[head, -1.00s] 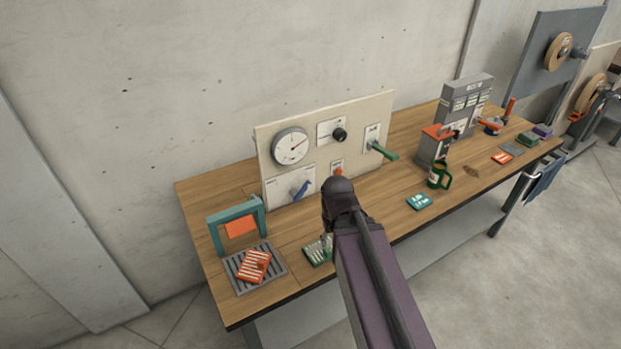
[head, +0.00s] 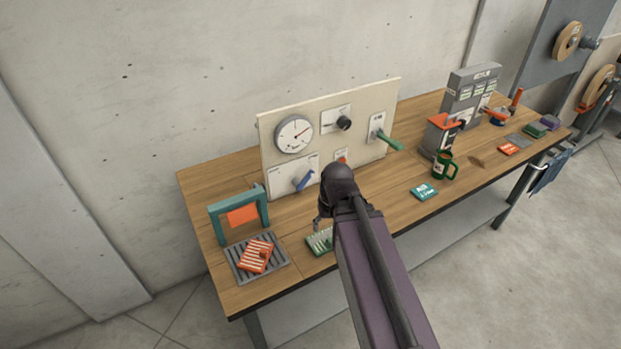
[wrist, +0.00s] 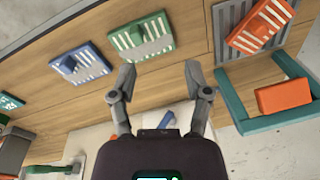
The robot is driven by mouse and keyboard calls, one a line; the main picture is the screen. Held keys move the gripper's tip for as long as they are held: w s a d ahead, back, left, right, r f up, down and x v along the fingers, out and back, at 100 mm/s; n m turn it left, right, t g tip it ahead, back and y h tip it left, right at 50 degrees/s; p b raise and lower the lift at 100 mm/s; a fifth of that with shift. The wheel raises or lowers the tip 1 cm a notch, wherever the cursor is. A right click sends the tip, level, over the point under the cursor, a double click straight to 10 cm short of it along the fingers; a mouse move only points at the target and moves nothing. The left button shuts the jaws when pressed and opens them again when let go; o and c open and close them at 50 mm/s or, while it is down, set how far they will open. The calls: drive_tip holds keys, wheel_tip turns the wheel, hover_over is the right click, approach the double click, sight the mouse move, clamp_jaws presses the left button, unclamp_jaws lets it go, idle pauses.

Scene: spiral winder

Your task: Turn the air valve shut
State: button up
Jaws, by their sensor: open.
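A pale upright panel (head: 372,97) stands at the back of the wooden bench. It carries a round gauge (head: 294,134), a black knob (head: 344,123), a blue lever handle (head: 304,181) on a white plate below the gauge, a green lever (head: 389,140) at the right, and a small red part (head: 341,156). The labels are too small to read, so I cannot tell for sure which is the air valve. My gripper (wrist: 160,85) is open and empty in the wrist view, over the bench. In the head view my arm mostly hides it.
A teal frame with an orange bar (head: 242,215) and a grey rack (head: 237,271) with an orange striped card stand at the left. A green striped card (wrist: 140,35) and a blue one (wrist: 82,62) lie near my gripper. A green mug (head: 441,165) stands to the right.

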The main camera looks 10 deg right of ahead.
drive_tip(key=w+f+t+y+b, duration=0.4)
drive_tip(key=w+f+y+b, duration=0.1)
drive_tip(key=w+b, duration=0.35)
drive_tip(key=m+t+y+b, duration=0.2)
drive_tip(key=t+b, duration=0.4)
drive_tip(key=t, duration=0.2)
approach(311, 176)
drive_tip(key=v, duration=0.3)
drive_tip(key=shift+w+d+r, duration=0.1)
drive_tip(key=shift+r, duration=0.05)
drive_tip(key=b+x, duration=0.4)
drive_tip(key=x, duration=0.9)
drive_tip(key=shift+w+a+f, duration=0.2)
drive_tip(key=shift+a+f, duration=0.1)
drive_tip(key=shift+a, duration=0.05)
clamp_jaws()
